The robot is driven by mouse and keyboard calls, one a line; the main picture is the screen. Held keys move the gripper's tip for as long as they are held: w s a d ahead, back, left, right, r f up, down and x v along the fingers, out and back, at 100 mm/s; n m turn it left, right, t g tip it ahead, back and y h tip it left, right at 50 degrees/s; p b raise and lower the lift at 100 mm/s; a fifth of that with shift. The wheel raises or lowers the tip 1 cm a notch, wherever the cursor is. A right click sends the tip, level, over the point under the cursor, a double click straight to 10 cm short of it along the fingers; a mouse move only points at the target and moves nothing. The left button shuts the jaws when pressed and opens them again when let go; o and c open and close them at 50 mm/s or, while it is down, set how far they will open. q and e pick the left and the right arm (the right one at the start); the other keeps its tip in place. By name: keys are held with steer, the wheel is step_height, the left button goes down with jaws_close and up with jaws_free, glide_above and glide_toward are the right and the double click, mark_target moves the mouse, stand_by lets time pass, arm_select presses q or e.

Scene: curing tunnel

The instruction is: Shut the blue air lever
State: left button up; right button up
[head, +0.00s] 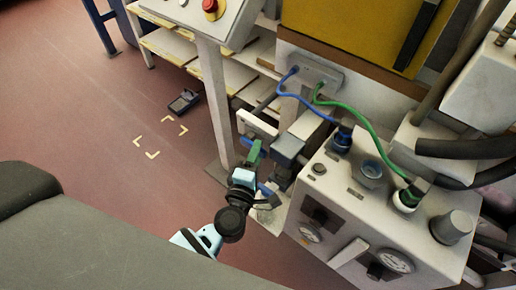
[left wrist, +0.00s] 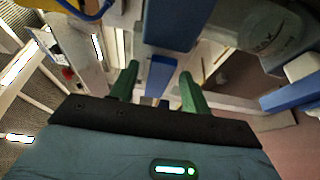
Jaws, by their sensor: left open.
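My left gripper (head: 254,152) is beside the near left side of the pale machine cabinet, its green fingers pointing away from me. In the left wrist view the gripper (left wrist: 158,82) is open, with a finger at each side. A narrow blue bar (left wrist: 159,73), which looks like the air lever, shows between the fingers below a larger blue block (left wrist: 178,24). I cannot tell whether the fingers touch the bar. A dull blue block (head: 287,149) is just right of the gripper in the head view. My right gripper is not in view.
The cabinet (head: 345,205) carries gauges, a blue hose (head: 312,108) and a green hose (head: 366,128). A console with a red emergency button (head: 211,6) stands behind on a post (head: 215,105). Another blue part (left wrist: 291,95) is right of the fingers. The red floor (head: 110,180) at left is mostly clear.

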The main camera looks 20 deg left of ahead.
arm_select(q)
steer(key=shift+w, duration=1.1)
jaws_close()
